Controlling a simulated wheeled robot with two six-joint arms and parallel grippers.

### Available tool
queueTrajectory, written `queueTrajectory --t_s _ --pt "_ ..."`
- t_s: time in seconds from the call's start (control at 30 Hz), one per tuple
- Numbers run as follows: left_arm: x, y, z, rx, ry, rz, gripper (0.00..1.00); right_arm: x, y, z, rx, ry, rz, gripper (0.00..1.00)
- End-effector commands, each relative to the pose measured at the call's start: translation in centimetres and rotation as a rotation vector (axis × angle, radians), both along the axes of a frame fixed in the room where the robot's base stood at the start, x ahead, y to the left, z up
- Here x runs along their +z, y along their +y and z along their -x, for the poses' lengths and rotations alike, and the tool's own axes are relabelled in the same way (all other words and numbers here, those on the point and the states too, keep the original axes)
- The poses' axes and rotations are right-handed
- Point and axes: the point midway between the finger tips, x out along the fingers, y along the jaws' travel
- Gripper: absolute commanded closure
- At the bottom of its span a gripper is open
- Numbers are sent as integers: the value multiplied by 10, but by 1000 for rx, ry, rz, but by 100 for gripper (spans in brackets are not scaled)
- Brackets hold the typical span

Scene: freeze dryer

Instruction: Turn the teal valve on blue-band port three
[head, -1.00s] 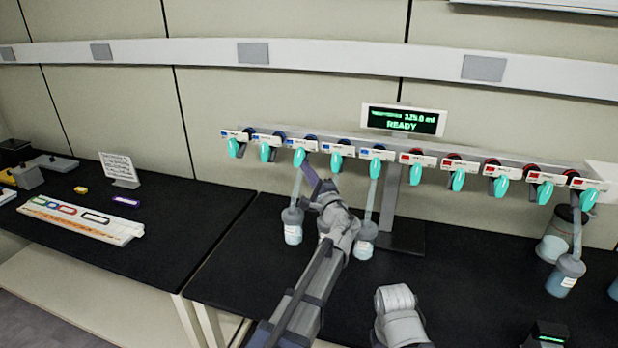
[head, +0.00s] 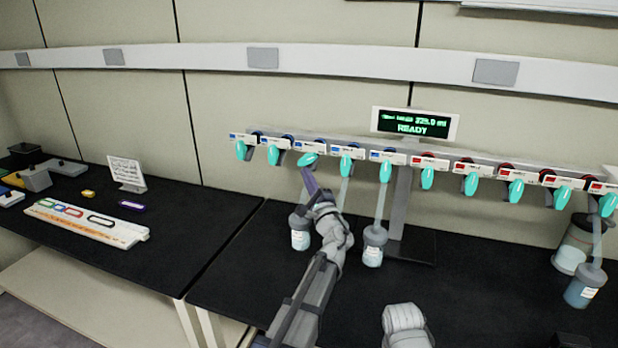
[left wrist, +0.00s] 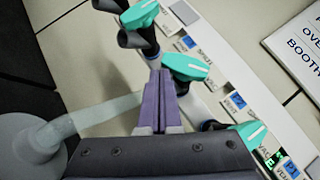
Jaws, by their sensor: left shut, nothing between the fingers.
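A row of teal valves hangs on the manifold, with blue bands on the left half and red on the right. The third valve from the left (head: 307,159), on a blue-band port, is tilted nearly sideways, while its neighbours hang down. My left gripper (head: 309,178) is just below it, its purple fingers shut and empty. In the left wrist view the fingers (left wrist: 166,75) reach up beside the middle teal valve (left wrist: 186,67); I cannot tell whether they touch it. My right gripper is out of view.
Flasks hang under the manifold, one left (head: 300,232) and one right (head: 373,245) of my left wrist. A display (head: 414,123) reading READY stands behind. A label strip (head: 90,222) and small sign (head: 126,172) are on the left table.

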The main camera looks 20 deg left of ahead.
Motion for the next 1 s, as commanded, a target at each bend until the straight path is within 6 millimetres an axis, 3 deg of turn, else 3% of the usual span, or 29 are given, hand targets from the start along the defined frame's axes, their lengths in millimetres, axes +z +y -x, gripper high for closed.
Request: queueTrajectory --t_s 0.7,1.0 --pt "-1 1 0 -1 1 0 100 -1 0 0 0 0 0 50" --pt "-12 -14 21 -3 1 -1 100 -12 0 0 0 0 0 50"
